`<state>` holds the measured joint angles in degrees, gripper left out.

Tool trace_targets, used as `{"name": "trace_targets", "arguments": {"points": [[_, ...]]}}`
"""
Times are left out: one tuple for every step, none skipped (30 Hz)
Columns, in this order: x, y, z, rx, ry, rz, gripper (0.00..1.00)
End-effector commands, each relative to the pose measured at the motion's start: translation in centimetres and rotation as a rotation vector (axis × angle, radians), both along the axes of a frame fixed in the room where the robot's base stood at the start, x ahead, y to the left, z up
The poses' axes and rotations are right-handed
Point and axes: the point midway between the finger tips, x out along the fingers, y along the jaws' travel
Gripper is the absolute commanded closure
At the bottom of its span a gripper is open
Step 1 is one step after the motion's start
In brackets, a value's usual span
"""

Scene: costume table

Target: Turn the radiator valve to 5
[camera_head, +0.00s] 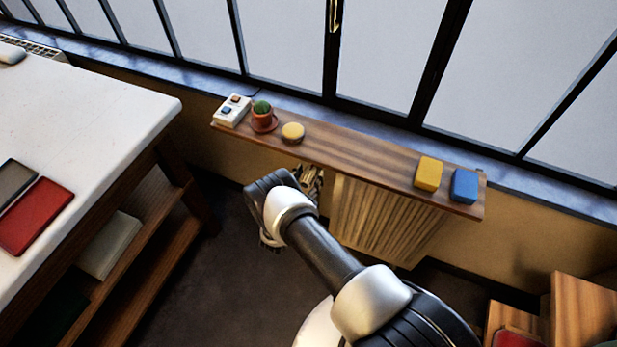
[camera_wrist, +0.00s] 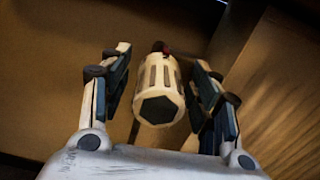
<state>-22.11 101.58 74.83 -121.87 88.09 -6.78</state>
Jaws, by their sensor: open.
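The radiator valve (camera_wrist: 158,92) is a white, ribbed knob with a dark hexagonal end face, seen in the wrist view. A small red mark shows near its far end; I cannot read any number on it. My gripper (camera_wrist: 160,85) is open, with one finger on each side of the knob and visible gaps between. In the head view my gripper (camera_head: 309,178) is below the shelf at the left end of the radiator (camera_head: 385,220), partly hidden by my arm. The valve cannot be made out clearly there.
A wooden shelf (camera_head: 365,160) above the radiator holds a switch box (camera_head: 233,110), a potted cactus (camera_head: 263,117), a round yellow item (camera_head: 293,132), a yellow block (camera_head: 428,174) and a blue block (camera_head: 465,186). A white-topped table (camera_head: 90,105) stands left. Open floor lies between.

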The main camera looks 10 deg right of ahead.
Motion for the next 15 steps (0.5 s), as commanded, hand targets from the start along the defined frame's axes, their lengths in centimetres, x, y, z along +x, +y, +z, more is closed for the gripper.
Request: {"name": "trace_targets", "arguments": {"points": [[0.01, 0.0, 0.02, 0.0, 0.0, 0.0, 0.44], [0.01, 0.01, 0.02, 0.0, 0.0, 0.0, 0.44], [0.0, 0.02, 0.03, 0.0, 0.0, 0.0, 0.44], [-0.01, 0.01, 0.02, 0.0, 0.0, 0.0, 0.44], [-0.01, 0.01, 0.02, 0.0, 0.0, 0.0, 0.46], [-0.02, 0.01, 0.02, 0.0, 0.0, 0.0, 0.48], [-0.02, 0.01, 0.02, 0.0, 0.0, 0.0, 0.5], [-0.02, 0.01, 0.02, 0.0, 0.0, 0.0, 0.52], [-0.02, 0.02, 0.02, 0.0, 0.0, 0.0, 0.55], [-0.02, 0.02, 0.01, 0.0, 0.0, 0.0, 0.57], [-0.02, 0.02, 0.01, 0.0, 0.0, 0.0, 0.59], [-0.03, 0.01, 0.01, 0.0, 0.0, 0.0, 0.62], [-0.03, 0.01, 0.01, 0.0, 0.0, 0.0, 0.64], [-0.04, 0.02, 0.01, 0.0, 0.0, 0.0, 0.66], [-0.04, 0.02, 0.01, 0.0, 0.0, 0.0, 0.68]]}}
